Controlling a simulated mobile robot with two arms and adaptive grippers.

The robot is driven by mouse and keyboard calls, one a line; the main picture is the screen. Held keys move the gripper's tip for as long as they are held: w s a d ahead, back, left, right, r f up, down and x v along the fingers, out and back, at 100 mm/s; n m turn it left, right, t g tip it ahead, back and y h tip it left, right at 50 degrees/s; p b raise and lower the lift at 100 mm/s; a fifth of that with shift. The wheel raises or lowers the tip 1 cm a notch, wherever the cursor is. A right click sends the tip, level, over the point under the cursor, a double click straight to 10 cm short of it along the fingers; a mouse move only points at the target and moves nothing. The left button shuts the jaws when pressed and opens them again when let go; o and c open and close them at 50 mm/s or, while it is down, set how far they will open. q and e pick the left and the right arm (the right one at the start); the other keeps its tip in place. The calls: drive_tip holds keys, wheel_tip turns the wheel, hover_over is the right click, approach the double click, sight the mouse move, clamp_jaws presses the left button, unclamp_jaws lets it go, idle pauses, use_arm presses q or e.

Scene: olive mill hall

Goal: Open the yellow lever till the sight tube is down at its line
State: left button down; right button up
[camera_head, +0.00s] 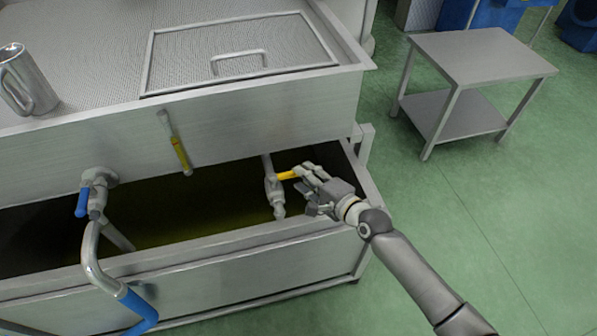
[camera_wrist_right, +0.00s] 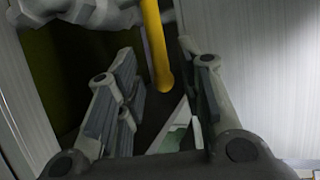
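The yellow lever (camera_head: 287,175) sticks out to the right from a grey valve (camera_head: 275,190) on a pipe under the tank, crosswise to that pipe. My right gripper (camera_head: 308,184) is at the lever's free end. In the right wrist view the yellow lever (camera_wrist_right: 157,45) runs between the fingers of my right gripper (camera_wrist_right: 166,80), which are apart with gaps on both sides. The sight tube (camera_head: 178,150) on the tank front shows yellow liquid in its lower, larger part. Its line is too small to make out. My left gripper is out of view.
An open trough (camera_head: 300,237) with dark yellowish liquid lies below the tank (camera_head: 240,118). A blue-handled valve (camera_head: 84,202) and a bent pipe with a blue end (camera_head: 137,306) are at left. A metal jug (camera_head: 25,80) stands on top. A steel table (camera_head: 482,52) stands right; green floor is free.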

drive_tip(key=shift+x, duration=1.85)
clamp_jaws()
